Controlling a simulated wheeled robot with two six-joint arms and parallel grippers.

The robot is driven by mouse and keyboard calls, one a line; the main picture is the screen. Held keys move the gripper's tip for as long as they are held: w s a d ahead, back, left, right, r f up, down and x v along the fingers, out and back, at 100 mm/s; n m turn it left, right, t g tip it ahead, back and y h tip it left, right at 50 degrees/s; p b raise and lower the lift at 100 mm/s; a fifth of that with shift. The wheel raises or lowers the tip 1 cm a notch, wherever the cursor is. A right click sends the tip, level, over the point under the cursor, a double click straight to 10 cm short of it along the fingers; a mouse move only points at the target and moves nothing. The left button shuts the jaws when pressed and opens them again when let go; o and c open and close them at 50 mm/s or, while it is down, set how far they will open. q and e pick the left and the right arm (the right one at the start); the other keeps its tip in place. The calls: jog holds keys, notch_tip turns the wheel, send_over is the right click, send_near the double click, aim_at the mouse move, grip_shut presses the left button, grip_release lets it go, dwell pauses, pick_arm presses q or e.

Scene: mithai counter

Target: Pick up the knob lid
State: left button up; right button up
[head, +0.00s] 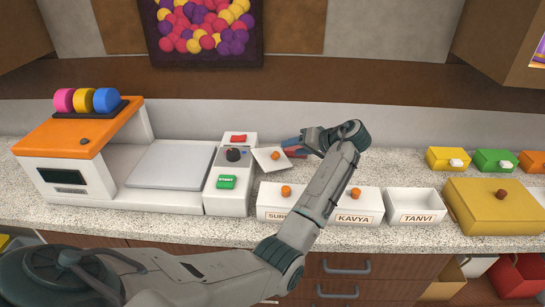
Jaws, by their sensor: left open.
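A white square lid (265,163) with an orange knob (275,155) is behind the labelled boxes, just right of the button panel. It looks flat or slightly tilted; I cannot tell which. My left gripper (289,150) reaches in from the right side of the lid, its fingers close to the knob. The gripper is open. The arm hides part of the fingers, and I cannot tell whether they touch the knob. My right gripper is out of view.
White boxes labelled KAVYA (353,218) and TANVI (415,218) line the counter; TANVI's is uncovered. A partly hidden box (275,215) and KAVYA's have orange-knobbed lids. A scale (170,163) is left, a large yellow box (495,215) right. Small coloured boxes (450,158) stand behind it.

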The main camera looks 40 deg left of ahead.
aim_at(278, 153)
pick_arm(q)
jog(key=p+x, duration=0.1)
jog(key=x, duration=0.2)
jog(key=p+x, duration=0.1)
jog(key=x, duration=0.2)
jog(key=shift+w+d+f+p, duration=0.2)
jog(key=shift+w+f+p, duration=0.05)
jog(key=shift+f+p, duration=0.15)
jog(key=shift+a+f, duration=0.15)
jog(key=shift+a, duration=0.1)
jog(key=shift+f, duration=0.15)
jog(key=c, duration=0.8)
grip_shut()
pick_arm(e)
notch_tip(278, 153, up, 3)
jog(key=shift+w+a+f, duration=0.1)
